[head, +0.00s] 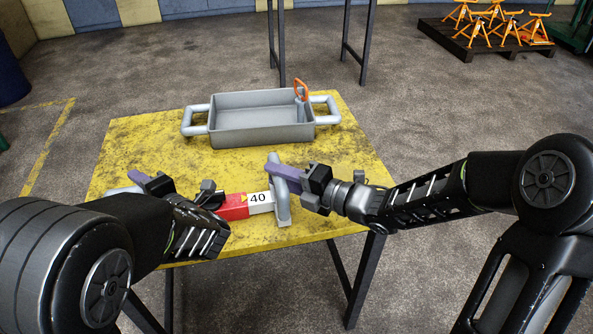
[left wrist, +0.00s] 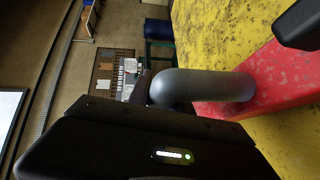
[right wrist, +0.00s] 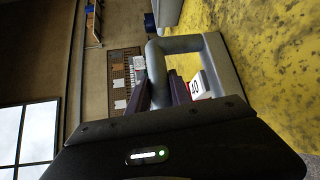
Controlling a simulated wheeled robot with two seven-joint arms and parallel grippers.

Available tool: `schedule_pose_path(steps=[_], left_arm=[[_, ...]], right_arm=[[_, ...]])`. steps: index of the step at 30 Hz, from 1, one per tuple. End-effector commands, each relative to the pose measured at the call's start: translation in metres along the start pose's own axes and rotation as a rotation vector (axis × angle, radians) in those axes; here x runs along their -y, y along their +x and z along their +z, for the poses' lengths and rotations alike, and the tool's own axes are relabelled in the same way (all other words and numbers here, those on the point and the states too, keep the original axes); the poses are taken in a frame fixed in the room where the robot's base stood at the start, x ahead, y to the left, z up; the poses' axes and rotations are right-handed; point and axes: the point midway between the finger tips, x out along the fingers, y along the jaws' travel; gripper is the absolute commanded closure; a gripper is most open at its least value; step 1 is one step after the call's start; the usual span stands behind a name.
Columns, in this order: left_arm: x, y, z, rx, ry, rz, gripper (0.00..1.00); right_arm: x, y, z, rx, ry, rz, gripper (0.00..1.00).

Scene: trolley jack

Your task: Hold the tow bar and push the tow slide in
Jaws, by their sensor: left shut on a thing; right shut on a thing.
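The tow bar is a red body (head: 234,207) lying on the yellow table, with a grey handle (head: 122,191) at its left end. The tow slide is a pale bar marked 40 (head: 259,201) sticking out of the red body's right end, with a grey handle (head: 283,207) on it. My left gripper (head: 140,178) is shut on the tow bar's handle, which shows in the left wrist view (left wrist: 200,88); my arm hides part of the bar. My right gripper (head: 280,167) is shut on the slide's handle, also seen in the right wrist view (right wrist: 222,70).
A grey tray (head: 262,132) with two side handles stands at the back of the worn yellow table (head: 340,178). An orange hooked part (head: 301,90) is at its right end. Orange stands (head: 495,22) sit on a pallet far off at the right.

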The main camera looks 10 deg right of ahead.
Motion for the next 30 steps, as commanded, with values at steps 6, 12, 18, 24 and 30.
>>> schedule_pose_path(steps=[6, 12, 18, 24, 30], left_arm=[[0.0, -0.003, 0.005, 0.014, 0.001, -0.001, 1.0], [0.0, -0.003, 0.005, 0.013, 0.001, -0.001, 1.0], [0.0, -0.001, 0.003, 0.007, 0.0, -0.001, 1.0], [0.0, -0.001, 0.001, 0.004, -0.001, -0.001, 1.0], [0.0, 0.0, 0.001, 0.002, -0.001, -0.001, 1.0]], right_arm=[[-0.001, 0.003, -0.007, -0.014, -0.002, 0.003, 1.0], [-0.001, 0.002, -0.006, -0.013, -0.002, 0.003, 0.63], [-0.001, 0.002, -0.004, -0.008, -0.001, 0.002, 0.53], [-0.001, 0.0, -0.002, -0.005, -0.001, 0.001, 0.53], [-0.001, -0.014, -0.001, -0.002, -0.002, 0.001, 0.53]])
